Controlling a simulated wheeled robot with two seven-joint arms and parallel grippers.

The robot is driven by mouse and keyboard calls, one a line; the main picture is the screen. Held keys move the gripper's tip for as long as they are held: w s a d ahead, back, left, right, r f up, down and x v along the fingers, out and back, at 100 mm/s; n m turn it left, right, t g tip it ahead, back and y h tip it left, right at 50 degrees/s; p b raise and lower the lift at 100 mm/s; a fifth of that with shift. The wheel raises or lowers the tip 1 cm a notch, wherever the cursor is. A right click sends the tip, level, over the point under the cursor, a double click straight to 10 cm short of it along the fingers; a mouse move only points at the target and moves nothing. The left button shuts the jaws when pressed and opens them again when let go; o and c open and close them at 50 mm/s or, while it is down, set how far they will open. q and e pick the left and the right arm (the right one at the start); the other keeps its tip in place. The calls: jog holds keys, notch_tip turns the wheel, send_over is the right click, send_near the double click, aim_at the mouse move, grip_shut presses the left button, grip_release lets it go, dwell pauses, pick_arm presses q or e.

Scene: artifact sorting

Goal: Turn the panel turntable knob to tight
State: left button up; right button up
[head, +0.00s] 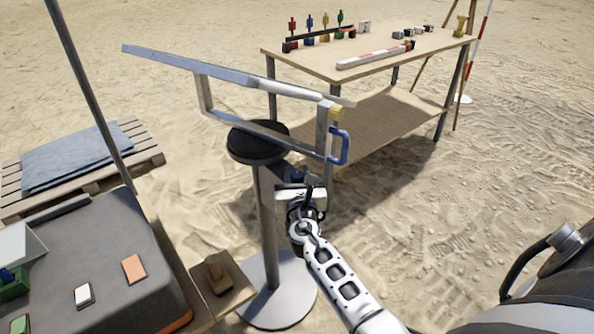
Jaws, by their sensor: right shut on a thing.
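The panel turntable is a black disc (250,148) on a grey post with a round base (262,313). A long grey panel (190,66), seen nearly edge-on, sits tilted in a metal frame above the disc. A blue handle (344,146) and a yellow block are on the frame's right end. My right gripper (300,184) is just right of the post, below the disc. It is shut on a small dark part there, which appears to be the turntable knob (297,173). The gripper mostly hides the knob, so its setting cannot be read. My left gripper is out of view.
A wooden table (315,66) with small coloured pieces and a red-and-white bar stands behind. A grey-topped bench (110,255) with small blocks is at the left, by a pallet (150,158). Open sand lies right.

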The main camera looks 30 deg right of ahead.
jog(key=m+h, duration=0.1)
jog(key=m+g+h, duration=0.1)
jog(key=shift+a+f+g+h+b, duration=0.1)
jog(key=shift+f+g+h+b, duration=0.05)
jog(key=shift+g+h+b, duration=0.15)
jog(key=m+g+h+b, duration=0.2)
jog(key=g+h, duration=0.1)
jog(key=shift+w+m, duration=0.1)
jog(key=shift+m, duration=0.3)
jog(key=m+g+h+b, duration=0.2)
jog(key=g+b, duration=0.1)
jog(key=shift+m+g, duration=0.4)
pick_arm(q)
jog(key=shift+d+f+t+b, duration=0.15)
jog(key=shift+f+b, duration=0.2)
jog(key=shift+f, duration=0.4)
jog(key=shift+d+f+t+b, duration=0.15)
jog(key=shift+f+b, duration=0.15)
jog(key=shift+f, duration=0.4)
pick_arm(e)
jog(key=shift+m+g+h, duration=0.7)
jog(key=shift+m+g, duration=0.1)
jog(key=shift+g, duration=0.4)
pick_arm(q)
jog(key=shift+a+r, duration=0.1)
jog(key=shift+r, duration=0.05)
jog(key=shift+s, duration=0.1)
pick_arm(e)
jog(key=o, duration=0.9)
